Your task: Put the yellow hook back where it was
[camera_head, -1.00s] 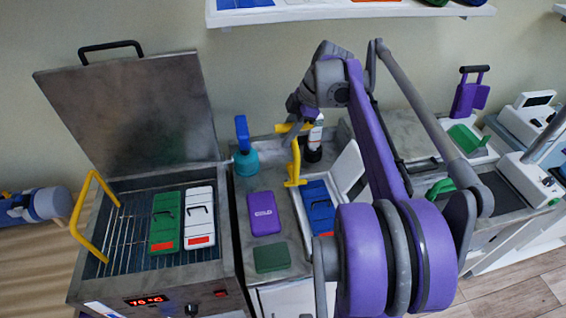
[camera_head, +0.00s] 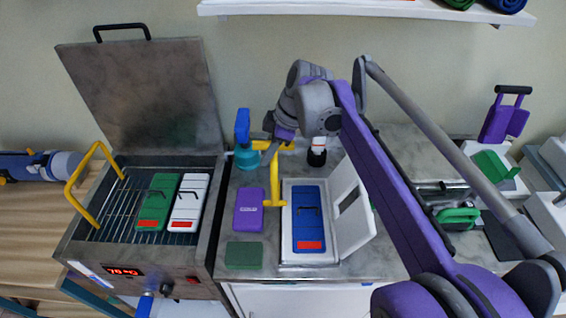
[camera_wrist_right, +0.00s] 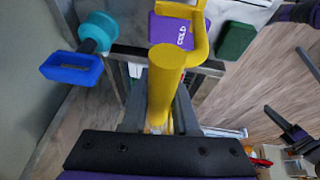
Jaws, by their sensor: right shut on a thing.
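The yellow hook (camera_head: 274,178) is held by my right gripper (camera_head: 280,132) above the grey counter, with its lower end near the purple COLD pack (camera_head: 249,209) and the open white case (camera_head: 310,260). Whether the hook touches the counter is not clear. In the right wrist view the hook's thick bar (camera_wrist_right: 164,85) runs out from between the jaws of my right gripper (camera_wrist_right: 160,120), and its bent end reaches over the purple pack (camera_wrist_right: 170,30). My left gripper is out of view.
A teal bottle with a blue handle (camera_head: 246,157) stands close left of the hook, and a white-and-black bottle (camera_head: 317,152) close right. The open heating tank (camera_head: 140,225) has a yellow handle (camera_head: 70,190) and holds a green and a white pack. A dark green block (camera_head: 244,255) lies in front.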

